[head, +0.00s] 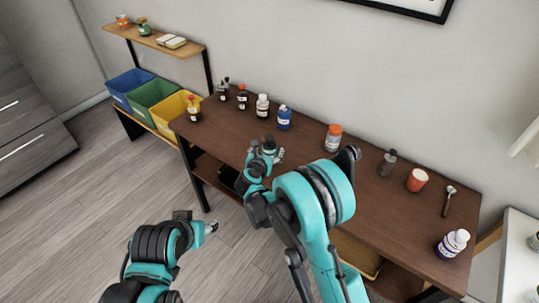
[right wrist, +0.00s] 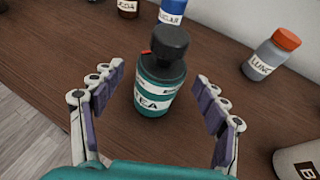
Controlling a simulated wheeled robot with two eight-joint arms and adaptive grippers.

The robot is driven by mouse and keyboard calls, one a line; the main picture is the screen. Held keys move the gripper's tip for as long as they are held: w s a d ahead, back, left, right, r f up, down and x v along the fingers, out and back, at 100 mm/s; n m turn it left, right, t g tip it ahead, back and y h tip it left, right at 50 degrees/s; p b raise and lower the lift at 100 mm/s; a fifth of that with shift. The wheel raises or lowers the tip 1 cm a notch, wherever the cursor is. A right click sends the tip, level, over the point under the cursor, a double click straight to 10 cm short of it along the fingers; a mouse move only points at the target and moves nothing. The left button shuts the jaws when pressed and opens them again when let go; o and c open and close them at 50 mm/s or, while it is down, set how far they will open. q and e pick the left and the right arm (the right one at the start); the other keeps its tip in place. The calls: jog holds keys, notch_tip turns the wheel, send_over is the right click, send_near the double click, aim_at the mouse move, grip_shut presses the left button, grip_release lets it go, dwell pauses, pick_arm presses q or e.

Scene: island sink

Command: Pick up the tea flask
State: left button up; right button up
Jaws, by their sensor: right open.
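The tea flask (right wrist: 158,88) is a teal bottle with a dark cap and a white label reading "TEA". It stands upright on the brown table (right wrist: 50,60). My right gripper (right wrist: 161,95) is open, with one finger on each side of the flask and gaps between. In the head view my right gripper (head: 267,153) is over the table's front part, and the flask is hard to tell from the gripper there. My left gripper (head: 210,227) is over the floor in front of the table, far from the flask; its jaw state is unclear.
A blue bottle (head: 284,117) and a white bottle (head: 262,106) stand behind the flask. An orange-capped bottle (head: 333,137) is to its right. Further right are a grey bottle (head: 387,162) and a red-orange cup (head: 417,180). Coloured bins (head: 152,92) stand at the left.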

jog(key=x, duration=0.2)
jog(key=shift+w+d+f, duration=0.1)
jog(key=shift+w+f, duration=0.05)
jog(key=shift+w, duration=0.15)
jog(key=shift+c, duration=1.2)
pick_arm(q)
jog(key=shift+f, duration=0.5)
pick_arm(e)
jog(key=c, duration=1.1)
